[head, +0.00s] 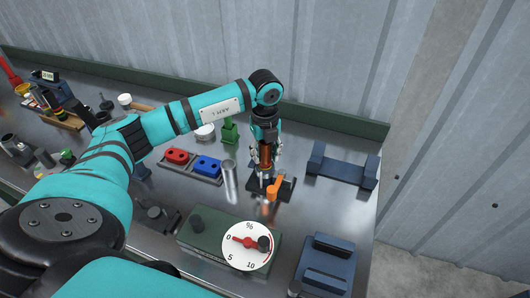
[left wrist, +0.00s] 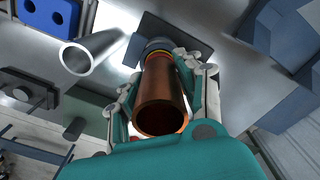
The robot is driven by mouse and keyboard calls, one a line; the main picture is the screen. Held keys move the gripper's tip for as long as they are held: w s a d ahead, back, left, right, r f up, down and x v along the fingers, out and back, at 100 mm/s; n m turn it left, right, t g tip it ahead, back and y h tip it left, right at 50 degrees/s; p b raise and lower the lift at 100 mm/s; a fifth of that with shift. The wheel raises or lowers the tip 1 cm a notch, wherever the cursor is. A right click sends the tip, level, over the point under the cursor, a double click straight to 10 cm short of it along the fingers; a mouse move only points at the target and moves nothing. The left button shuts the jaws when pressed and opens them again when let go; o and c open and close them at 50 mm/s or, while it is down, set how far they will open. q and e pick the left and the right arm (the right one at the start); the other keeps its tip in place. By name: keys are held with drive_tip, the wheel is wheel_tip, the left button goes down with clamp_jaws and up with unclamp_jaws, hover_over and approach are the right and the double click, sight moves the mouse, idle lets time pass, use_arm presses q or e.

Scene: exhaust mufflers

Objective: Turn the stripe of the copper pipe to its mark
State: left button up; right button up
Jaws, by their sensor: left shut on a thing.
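The copper pipe (head: 266,156) stands upright in a dark holder (head: 285,187) with an orange lever (head: 274,189) at its front. My left gripper (head: 266,153) is shut on the copper pipe from above. In the left wrist view the copper pipe (left wrist: 161,98) runs between the two fingers of the left gripper (left wrist: 165,95), its open end facing the camera. An orange ring shows near its far end. I cannot make out the stripe or its mark. My right gripper is not in view.
A silver tube (head: 229,181) stands just left of the holder. A green box with a white dial (head: 247,246) is in front. Blue cradles (head: 342,170) and (head: 326,262) stand to the right.

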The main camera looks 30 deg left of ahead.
use_arm(q)
clamp_jaws()
drive_tip(key=shift+r+n+p, duration=0.1)
drive_tip(key=shift+n+p, duration=0.2)
drive_tip(key=shift+n, duration=1.4)
drive_tip(key=shift+n+p, duration=0.6)
drive_tip(key=shift+n, duration=1.1)
drive_tip(key=shift+n+p, duration=0.7)
drive_tip(key=shift+n, duration=0.6)
